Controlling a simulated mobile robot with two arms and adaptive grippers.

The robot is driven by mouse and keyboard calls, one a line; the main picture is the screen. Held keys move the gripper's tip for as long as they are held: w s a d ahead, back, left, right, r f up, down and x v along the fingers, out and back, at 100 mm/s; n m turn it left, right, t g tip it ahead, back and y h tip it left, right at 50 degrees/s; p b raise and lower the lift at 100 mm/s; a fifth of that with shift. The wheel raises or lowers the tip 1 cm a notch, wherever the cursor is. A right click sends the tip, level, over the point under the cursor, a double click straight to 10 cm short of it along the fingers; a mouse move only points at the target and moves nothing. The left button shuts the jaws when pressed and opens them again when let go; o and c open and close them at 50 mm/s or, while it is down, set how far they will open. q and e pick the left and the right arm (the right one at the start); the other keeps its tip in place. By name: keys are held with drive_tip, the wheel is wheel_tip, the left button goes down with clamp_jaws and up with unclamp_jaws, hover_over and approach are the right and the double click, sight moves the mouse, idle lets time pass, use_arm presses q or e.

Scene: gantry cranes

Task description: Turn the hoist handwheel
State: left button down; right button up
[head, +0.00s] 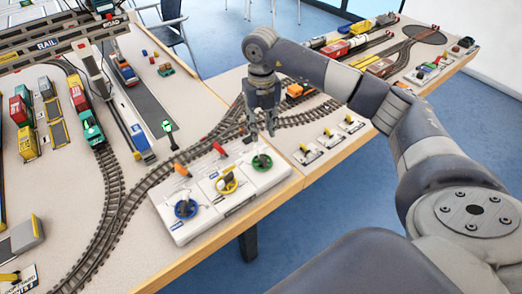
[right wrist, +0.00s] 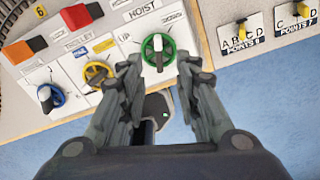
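The hoist handwheel is a green ring with a dark centre (head: 262,162), at the right end of a white control panel (head: 205,217). In the right wrist view the green wheel (right wrist: 169,52) sits below the word HOIST, just beyond and between my fingertips. My right gripper (head: 263,132) points down above the panel, near the green wheel. Its two fingers (right wrist: 160,66) are spread apart with nothing between them, and the wheel looks untouched. My left gripper is not in view.
A yellow wheel (head: 227,184) and a blue wheel (head: 185,208) share the panel, with coloured levers behind them. Small point levers (head: 328,134) stand to the right. Model tracks (head: 118,205) and trains lie around the panel. The table's wooden edge (head: 225,235) is close in front.

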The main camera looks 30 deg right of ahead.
sight(261, 153)
wheel_tip(261, 153, down, 10)
drive_tip(key=shift+f+p, duration=0.1)
drive_tip(key=shift+p, duration=0.65)
drive_tip(key=shift+a, duration=0.1)
clamp_jaws()
